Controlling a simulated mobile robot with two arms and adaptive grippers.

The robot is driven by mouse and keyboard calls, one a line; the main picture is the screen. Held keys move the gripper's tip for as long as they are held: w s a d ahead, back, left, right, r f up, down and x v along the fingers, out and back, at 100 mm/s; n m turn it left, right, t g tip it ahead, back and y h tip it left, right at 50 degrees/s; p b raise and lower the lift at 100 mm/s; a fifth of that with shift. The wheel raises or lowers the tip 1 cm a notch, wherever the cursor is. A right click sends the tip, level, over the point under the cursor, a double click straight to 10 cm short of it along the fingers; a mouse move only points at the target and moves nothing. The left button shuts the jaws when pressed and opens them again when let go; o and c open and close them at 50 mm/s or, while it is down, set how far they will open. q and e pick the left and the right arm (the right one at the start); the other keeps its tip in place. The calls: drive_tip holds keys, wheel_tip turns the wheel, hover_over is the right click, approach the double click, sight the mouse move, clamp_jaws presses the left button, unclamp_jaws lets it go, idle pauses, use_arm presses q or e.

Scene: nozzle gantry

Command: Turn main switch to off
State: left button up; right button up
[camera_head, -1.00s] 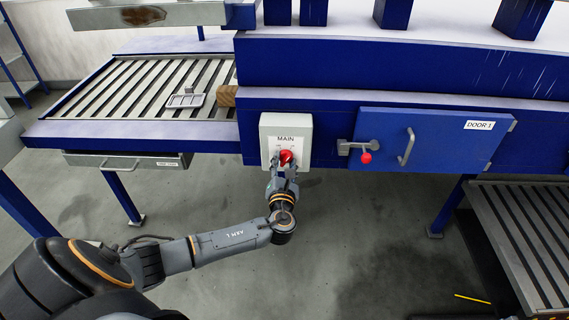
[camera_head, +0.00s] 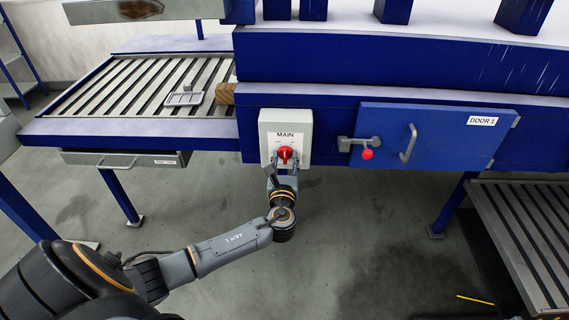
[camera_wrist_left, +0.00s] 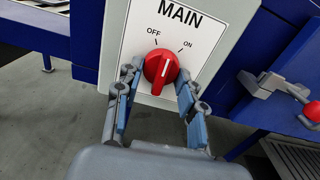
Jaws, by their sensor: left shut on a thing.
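The main switch (camera_head: 285,153) is a red round knob on a light grey box (camera_head: 298,128) labelled MAIN. In the left wrist view the knob (camera_wrist_left: 162,68) has a white mark pointing up and slightly right, between the OFF and ON labels. My left gripper (camera_head: 284,164) is at the knob from below. In the left wrist view the left gripper (camera_wrist_left: 157,79) has one finger on each side of the knob and is shut on it. Part of the knob's lower edge is close to the fingertips. My right gripper is not in view.
The switch box is on the blue machine front. To its right are a lever with a red ball (camera_head: 367,154) and the blue DOOR 1 panel (camera_head: 435,136). A slatted conveyor (camera_head: 120,95) and a drawer (camera_head: 125,159) lie left. Floor below is open.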

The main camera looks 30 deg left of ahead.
use_arm(q)
drive_tip(key=n+b, duration=0.1)
drive_tip(key=n, duration=0.3)
drive_tip(key=shift+b, duration=0.4)
drive_tip(key=shift+n+b, duration=0.3)
drive_tip(key=shift+n, duration=0.3)
drive_tip(key=shift+w+r+n, duration=0.1)
drive_tip(key=shift+n, duration=0.2)
drive_tip(key=o, duration=1.2)
drive_tip(key=shift+c, duration=0.2)
drive_tip(key=shift+d, duration=0.1)
drive_tip(key=v, duration=1.2)
